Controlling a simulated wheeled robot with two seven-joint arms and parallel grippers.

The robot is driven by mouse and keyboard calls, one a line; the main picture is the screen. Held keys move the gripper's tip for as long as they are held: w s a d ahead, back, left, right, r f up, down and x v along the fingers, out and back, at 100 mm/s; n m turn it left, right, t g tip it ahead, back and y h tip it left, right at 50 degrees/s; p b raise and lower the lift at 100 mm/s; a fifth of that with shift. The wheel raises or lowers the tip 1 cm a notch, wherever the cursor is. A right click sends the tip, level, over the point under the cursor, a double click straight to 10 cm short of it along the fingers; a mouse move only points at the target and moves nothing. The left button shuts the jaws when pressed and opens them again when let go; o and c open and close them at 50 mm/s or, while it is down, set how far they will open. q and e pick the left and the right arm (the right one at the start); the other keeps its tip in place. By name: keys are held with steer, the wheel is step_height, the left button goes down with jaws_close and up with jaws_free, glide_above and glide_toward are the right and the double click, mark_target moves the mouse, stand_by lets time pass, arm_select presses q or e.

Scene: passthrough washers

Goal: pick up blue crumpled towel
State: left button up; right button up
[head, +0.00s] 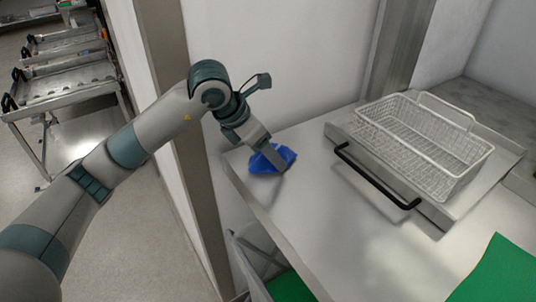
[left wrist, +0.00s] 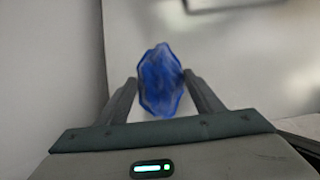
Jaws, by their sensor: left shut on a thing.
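The blue crumpled towel (head: 267,159) is at the far left corner of the metal counter (head: 300,215) in the head view. My left gripper (head: 277,160) comes down on it from above. In the left wrist view the towel (left wrist: 160,80) sits between the two fingers of the left gripper (left wrist: 158,88), which are shut on it. I cannot tell whether the towel still touches the counter. My right gripper is not in view.
A white wire basket (head: 425,145) stands on a metal tray with a black handle (head: 375,178), right of the towel. A green sheet (head: 500,272) lies at the front right. A wall rises behind the counter. Racks (head: 65,75) stand at the far left.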

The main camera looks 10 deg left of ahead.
mark_target(279, 149)
arm_select(q)
steer(key=shift+r, duration=0.3)
steer(key=r+b, duration=0.1)
steer(key=d+r+b, duration=0.1)
steer(key=r, duration=0.1)
steer(key=d+r+b, duration=0.5)
steer(key=d+r, duration=0.1)
steer(key=d, duration=0.4)
steer(key=shift+d+r, duration=0.3)
steer(key=shift+d, duration=0.1)
